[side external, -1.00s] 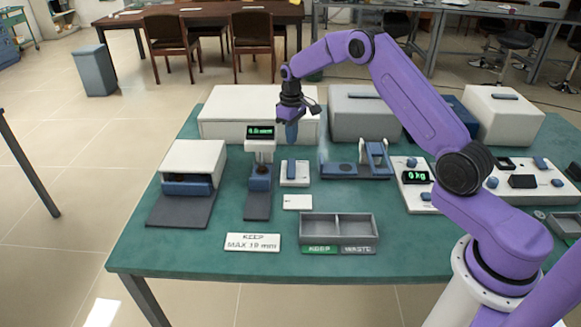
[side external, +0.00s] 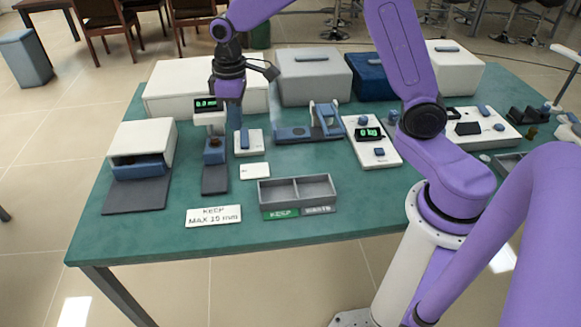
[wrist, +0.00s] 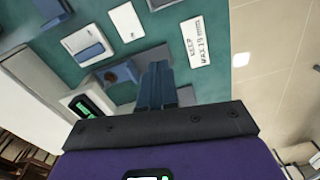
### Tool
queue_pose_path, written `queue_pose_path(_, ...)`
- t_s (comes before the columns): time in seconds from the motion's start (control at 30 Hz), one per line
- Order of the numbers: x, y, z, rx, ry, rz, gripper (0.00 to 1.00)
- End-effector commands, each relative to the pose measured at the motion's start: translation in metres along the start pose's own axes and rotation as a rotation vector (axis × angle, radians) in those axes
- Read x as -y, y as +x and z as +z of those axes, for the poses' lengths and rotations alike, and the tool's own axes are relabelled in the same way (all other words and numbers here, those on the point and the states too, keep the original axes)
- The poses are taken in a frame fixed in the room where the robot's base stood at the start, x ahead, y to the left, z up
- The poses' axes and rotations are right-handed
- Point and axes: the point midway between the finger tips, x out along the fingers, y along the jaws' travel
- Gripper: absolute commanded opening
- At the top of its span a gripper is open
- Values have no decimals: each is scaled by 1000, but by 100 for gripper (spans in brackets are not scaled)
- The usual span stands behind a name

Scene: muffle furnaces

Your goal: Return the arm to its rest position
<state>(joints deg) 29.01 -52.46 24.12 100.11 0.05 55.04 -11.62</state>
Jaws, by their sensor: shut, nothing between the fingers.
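My gripper (side external: 234,118) hangs fingers-down over the green table (side external: 150,245), at the end of my purple arm. It is shut and empty. In the side view it appears just right of the measuring gauge (side external: 209,117) with a lit green display, and in front of the long white box. In the wrist view its closed blue-grey fingers (wrist: 157,85) point away from the camera, over the gauge's dark base. Their exact height above the table cannot be told.
Near the gripper are a white block device (side external: 249,143), a white card (side external: 255,171) and a two-part grey tray (side external: 297,207). A white furnace (side external: 141,140) stands left, a scale (side external: 371,142) right. Larger boxes (side external: 313,76) line the back.

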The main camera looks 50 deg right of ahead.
Motion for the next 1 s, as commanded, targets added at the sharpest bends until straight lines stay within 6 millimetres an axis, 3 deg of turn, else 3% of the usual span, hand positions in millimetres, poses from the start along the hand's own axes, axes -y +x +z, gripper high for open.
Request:
queue_pose_path(0.03, 18, -8, 13, -4, -34, 0, 0)
queue_pose_path(0.2, 66, -23, 58, -8, -131, -2, 0)
queue_pose_path(0.5, 125, -36, 157, -15, -306, -7, 0)
queue_pose_path(0.7, 142, -34, 224, -18, -413, -11, 0)
queue_pose_path(0.8, 145, -31, 247, -18, -451, -13, 0)
queue_pose_path(1.0, 147, -28, 268, -18, -485, -14, 0)
